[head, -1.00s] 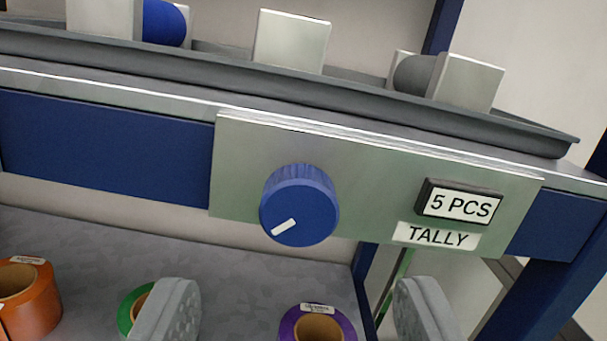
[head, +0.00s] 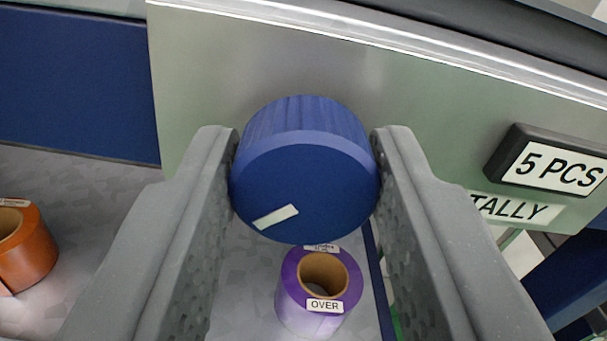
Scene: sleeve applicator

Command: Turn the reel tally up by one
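The blue tally knob (head: 304,180) sticks out from the metal panel (head: 210,80), with a white pointer mark on its face aimed to the lower left. The tally display (head: 556,168) at the right reads "5 PCS", above a "TALLY" label (head: 515,209). My gripper (head: 305,165) has one finger on each side of the knob. The fingertips are at or very close to the knob's left and right sides; I cannot tell whether both press on it.
Below the knob a purple reel (head: 320,290) labelled "OVER" stands on the grey surface. An orange reel (head: 25,248) is at the far left. A blue rail (head: 80,85) runs left of the panel, and a dark blue post (head: 560,285) stands at the lower right.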

